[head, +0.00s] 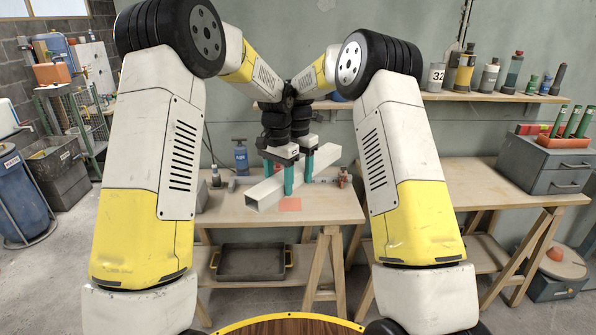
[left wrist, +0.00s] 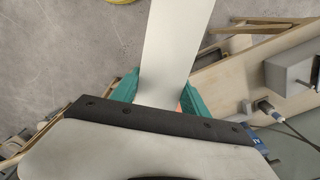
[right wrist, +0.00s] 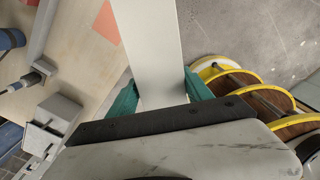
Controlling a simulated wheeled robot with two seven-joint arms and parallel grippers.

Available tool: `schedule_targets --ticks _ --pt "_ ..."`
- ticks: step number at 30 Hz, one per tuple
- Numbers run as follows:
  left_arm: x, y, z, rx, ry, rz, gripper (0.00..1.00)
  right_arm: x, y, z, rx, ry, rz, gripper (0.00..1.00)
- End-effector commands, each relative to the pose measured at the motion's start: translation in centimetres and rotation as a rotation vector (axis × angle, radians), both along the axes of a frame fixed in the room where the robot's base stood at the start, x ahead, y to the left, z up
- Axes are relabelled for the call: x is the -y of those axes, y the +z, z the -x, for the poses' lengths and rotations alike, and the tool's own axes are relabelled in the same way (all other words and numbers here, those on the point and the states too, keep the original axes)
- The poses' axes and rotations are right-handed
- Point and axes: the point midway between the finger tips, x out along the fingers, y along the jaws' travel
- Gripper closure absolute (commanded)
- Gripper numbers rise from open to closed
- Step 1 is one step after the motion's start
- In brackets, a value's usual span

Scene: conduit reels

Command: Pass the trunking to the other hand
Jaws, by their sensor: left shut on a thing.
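The trunking (head: 263,196) is a pale, square, hollow length, held level at a slant over the workbench. My left gripper (head: 279,172) is shut on it, nearer its front open end. My right gripper (head: 306,165) is farther along, with its teal fingers on either side of the trunking. In the left wrist view the trunking (left wrist: 172,45) runs up from between the fingers. In the right wrist view the trunking (right wrist: 150,45) also lies between the fingers; whether they press on it is unclear. The two grippers are close side by side.
The workbench (head: 335,208) has an orange patch (head: 290,204) below the trunking, with a blue bottle (head: 241,157) behind. A shelf (head: 480,96) with bottles is above right. Yellow-rimmed reels (right wrist: 240,88) show in the right wrist view.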

Motion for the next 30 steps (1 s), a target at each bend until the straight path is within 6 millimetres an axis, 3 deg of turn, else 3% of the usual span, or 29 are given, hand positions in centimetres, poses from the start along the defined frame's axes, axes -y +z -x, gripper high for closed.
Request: schedule_targets --ticks 1,7,9,10,13,23,30 --pt "0.1 0.1 0.0 0.001 -0.003 0.002 1.0 -0.1 0.0 -0.1 0.003 0.001 -0.002 0.57" --pt "0.3 0.1 0.1 -0.001 -0.006 0.003 1.0 -0.2 0.1 -0.1 0.005 0.001 -0.003 0.96" --pt "0.3 0.1 0.1 -0.001 -0.007 0.003 1.0 -0.2 0.1 -0.1 0.005 0.002 -0.003 1.0" --pt "0.3 0.1 0.1 -0.001 -0.008 0.003 0.44 -0.2 0.2 -0.2 0.007 0.002 -0.004 1.0" --pt "0.3 0.1 0.1 -0.002 -0.007 0.002 0.24 -0.2 0.2 -0.1 0.007 0.002 -0.004 1.0" --pt "0.1 0.1 0.1 -0.001 -0.004 0.002 0.22 -0.1 0.1 -0.1 0.005 0.001 -0.003 1.0" --pt "0.2 3.0 0.0 0.003 -0.004 0.003 0.22 -0.1 0.1 -0.1 0.004 0.001 -0.002 1.0"
